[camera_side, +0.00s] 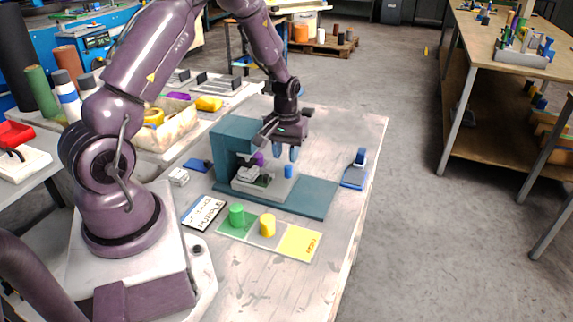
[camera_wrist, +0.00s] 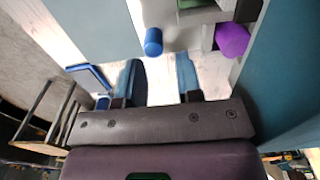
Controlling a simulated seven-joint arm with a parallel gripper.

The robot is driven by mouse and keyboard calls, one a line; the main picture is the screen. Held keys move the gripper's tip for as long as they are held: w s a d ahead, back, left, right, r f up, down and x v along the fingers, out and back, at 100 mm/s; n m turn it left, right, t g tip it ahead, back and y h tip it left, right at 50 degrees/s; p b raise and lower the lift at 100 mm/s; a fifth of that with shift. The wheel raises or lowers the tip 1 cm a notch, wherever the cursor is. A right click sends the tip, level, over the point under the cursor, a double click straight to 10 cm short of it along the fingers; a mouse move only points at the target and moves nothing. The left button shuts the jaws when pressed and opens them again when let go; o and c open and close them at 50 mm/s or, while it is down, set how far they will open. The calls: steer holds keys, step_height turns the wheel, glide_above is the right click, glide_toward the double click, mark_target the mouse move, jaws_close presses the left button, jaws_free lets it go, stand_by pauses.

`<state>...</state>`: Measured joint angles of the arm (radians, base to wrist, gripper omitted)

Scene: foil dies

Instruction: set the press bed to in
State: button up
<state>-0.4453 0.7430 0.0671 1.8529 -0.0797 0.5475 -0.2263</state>
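The teal press (camera_side: 233,143) stands on the white table, with a flat teal base plate (camera_side: 310,198). Its pale grey bed (camera_side: 268,189) lies on the plate, partly beneath the press head. A short blue cylinder (camera_side: 289,171) stands upright at the bed's right part; it also shows in the wrist view (camera_wrist: 153,41). A purple part (camera_side: 258,159) is under the press head, and it shows at the upper right in the wrist view (camera_wrist: 232,40). My gripper (camera_side: 286,153) is just above the blue cylinder, pointing down. Its two blue fingers (camera_wrist: 161,78) are apart with nothing between them.
In front lie green, grey and yellow pads (camera_side: 300,243), with a green cylinder (camera_side: 237,215) and a yellow cylinder (camera_side: 267,225). A lettered card (camera_side: 204,212) lies left of them. A blue-handled tool (camera_side: 357,166) lies right of the press. The table front is clear.

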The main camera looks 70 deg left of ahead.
step_height(320, 180, up, 8)
steer(key=shift+r, duration=0.2)
steer(key=shift+d, duration=0.15)
steer(key=s+d+r+m+t, duration=0.5)
steer(key=s+d+r+m, duration=0.4)
steer(key=s+d+r, duration=0.6)
steer(key=d+r, duration=0.3)
steer(key=d, duration=0.1)
steer(key=shift+s+r+t, duration=0.3)
steer(key=shift+s+r, duration=0.05)
